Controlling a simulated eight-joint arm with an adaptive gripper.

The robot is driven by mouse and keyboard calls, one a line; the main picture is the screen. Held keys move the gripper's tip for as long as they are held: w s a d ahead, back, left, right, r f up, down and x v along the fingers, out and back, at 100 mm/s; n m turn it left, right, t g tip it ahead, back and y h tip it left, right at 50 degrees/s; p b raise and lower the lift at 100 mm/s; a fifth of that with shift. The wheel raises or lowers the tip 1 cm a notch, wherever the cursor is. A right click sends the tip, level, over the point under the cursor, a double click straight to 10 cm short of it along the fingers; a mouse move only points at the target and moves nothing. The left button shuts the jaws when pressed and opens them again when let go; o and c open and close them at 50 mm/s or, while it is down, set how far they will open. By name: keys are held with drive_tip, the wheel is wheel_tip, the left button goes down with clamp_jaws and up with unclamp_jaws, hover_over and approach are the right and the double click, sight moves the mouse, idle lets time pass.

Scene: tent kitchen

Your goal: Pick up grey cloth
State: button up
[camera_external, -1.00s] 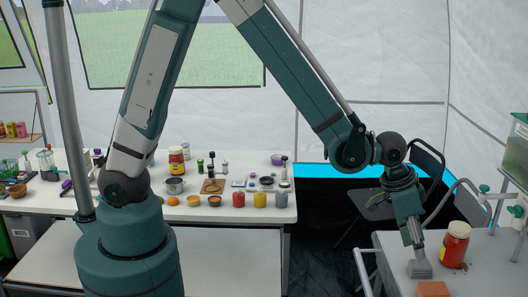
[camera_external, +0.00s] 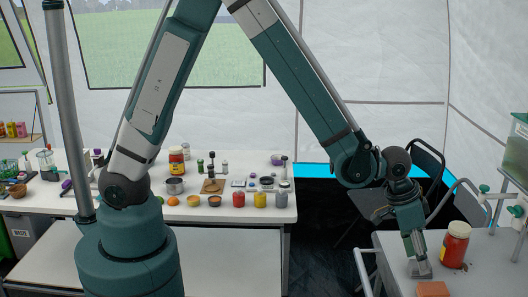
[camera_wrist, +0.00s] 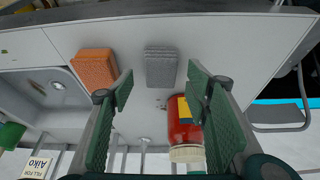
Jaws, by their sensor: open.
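The grey cloth (camera_external: 421,271) is a small folded grey block on the right-hand counter. In the wrist view the grey cloth (camera_wrist: 160,66) lies flat ahead of my fingers, between their lines. My gripper (camera_external: 416,254) points down at the cloth in the external view and hides part of its top. In the wrist view my gripper (camera_wrist: 160,90) is open, with its two green fingers wide apart and nothing between the tips. The exact gap above the cloth cannot be told.
A red jar (camera_external: 455,245) stands right of the cloth; in the wrist view the jar (camera_wrist: 182,128) is close to the right finger. An orange block (camera_wrist: 95,68) lies left of the cloth, near a sink (camera_wrist: 45,95). The counter beyond the cloth is clear.

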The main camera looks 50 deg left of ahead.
drive_tip(key=shift+x, duration=1)
drive_tip(key=c, duration=0.9)
